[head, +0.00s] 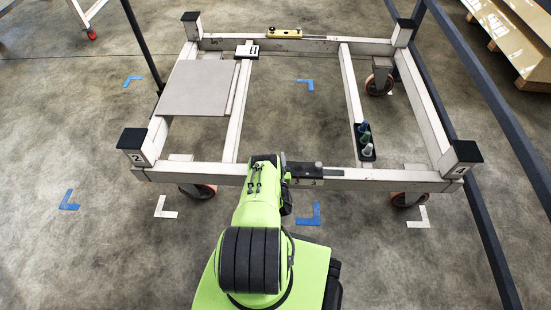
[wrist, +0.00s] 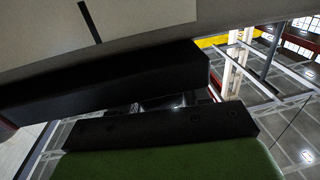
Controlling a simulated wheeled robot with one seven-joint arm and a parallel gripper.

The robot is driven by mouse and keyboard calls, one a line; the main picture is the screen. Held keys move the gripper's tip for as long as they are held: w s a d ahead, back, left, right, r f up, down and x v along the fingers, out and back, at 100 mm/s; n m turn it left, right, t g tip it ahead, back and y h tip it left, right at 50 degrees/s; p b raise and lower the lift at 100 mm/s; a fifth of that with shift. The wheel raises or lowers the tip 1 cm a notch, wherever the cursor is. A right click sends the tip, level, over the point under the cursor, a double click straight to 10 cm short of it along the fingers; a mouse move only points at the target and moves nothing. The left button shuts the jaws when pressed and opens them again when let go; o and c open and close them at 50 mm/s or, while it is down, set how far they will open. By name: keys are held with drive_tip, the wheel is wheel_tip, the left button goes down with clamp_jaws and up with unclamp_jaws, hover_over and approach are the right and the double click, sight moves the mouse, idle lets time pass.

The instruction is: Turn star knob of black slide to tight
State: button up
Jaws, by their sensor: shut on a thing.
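The black slide (head: 306,170) sits on the near rail of the trolley frame, just right of my arm's end. My gripper (head: 285,172) is at the left end of the slide, against the front of the rail. The star knob is hidden behind my arm in the head view. In the wrist view a small dark shiny piece (wrist: 165,103), seemingly the star knob, sits in the narrow gap between two black bars. My gripper is shut on it. The knob's shape and turn angle cannot be made out.
The trolley's near rail (head: 400,178) runs left to right before me. A yellow slide (head: 285,33) sits on the far rail. A grey panel (head: 197,90) lies at left. A black tray (head: 368,153) with small bottles hangs at right. Dark posts stand at both sides.

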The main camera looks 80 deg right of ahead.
drive_tip(key=m+g, duration=0.2)
drive_tip(key=g, duration=0.1)
drive_tip(key=m+g+h, duration=0.1)
drive_tip(key=g, duration=0.1)
drive_tip(key=shift+s, duration=0.3)
drive_tip(key=shift+s+m+g+b, duration=0.2)
drive_tip(key=shift+m+g+b, duration=0.25)
drive_tip(key=shift+m+g, duration=1.25)
drive_tip(key=shift+g, duration=0.6)
drive_tip(key=o, duration=1)
drive_tip(key=shift+c, duration=0.2)
